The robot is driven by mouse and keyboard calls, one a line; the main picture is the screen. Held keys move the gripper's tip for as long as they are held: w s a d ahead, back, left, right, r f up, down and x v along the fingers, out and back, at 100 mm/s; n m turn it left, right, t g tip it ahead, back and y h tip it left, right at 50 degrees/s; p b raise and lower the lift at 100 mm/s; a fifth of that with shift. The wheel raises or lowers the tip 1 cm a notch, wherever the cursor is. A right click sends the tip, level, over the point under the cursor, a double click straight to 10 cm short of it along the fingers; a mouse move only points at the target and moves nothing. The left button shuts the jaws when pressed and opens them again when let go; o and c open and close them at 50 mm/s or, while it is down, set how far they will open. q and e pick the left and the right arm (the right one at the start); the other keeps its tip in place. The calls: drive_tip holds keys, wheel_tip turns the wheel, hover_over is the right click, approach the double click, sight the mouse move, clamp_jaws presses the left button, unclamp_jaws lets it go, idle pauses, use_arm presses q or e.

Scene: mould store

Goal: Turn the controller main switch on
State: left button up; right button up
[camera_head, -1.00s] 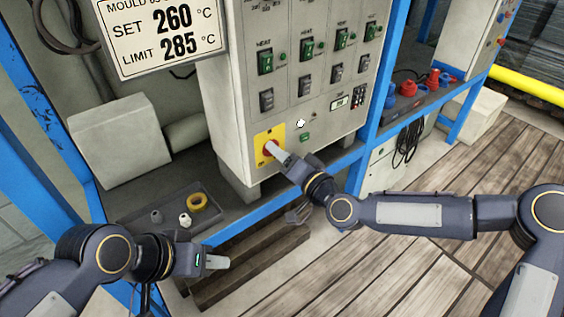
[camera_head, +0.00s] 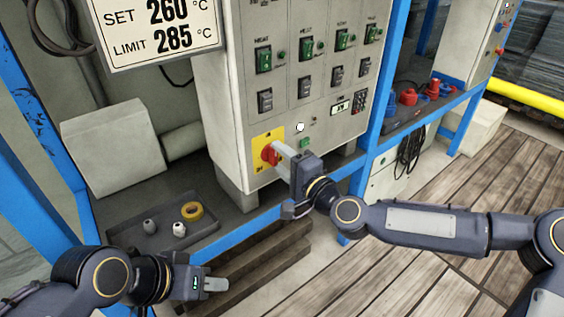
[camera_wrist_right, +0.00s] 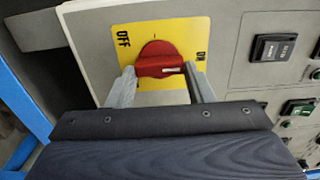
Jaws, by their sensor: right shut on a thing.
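The controller main switch is a red rotary knob (camera_head: 270,154) on a yellow plate (camera_head: 262,138), low on the grey control cabinet. In the right wrist view the red knob (camera_wrist_right: 158,62) sits on the yellow plate (camera_wrist_right: 185,28), with OFF printed at its left and ON at its right. My right gripper (camera_wrist_right: 160,75) has one finger on each side of the knob's handle and is shut on it. In the head view my right gripper (camera_head: 277,152) partly hides the knob. My left gripper (camera_head: 217,285) is low at the left, away from the cabinet; its finger gap is unclear.
The cabinet (camera_head: 225,110) carries several green and black switches above the knob. A blue frame rail (camera_head: 245,222) runs below the cabinet. Wooden floor is open at right.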

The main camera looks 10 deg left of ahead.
idle(0.5)
drive_tip(key=o, duration=1)
drive_tip(key=v, duration=0.7)
drive_tip(key=shift+s+d+p, duration=0.25)
drive_tip(key=shift+d+p, duration=0.1)
drive_tip(key=shift+f, duration=0.1)
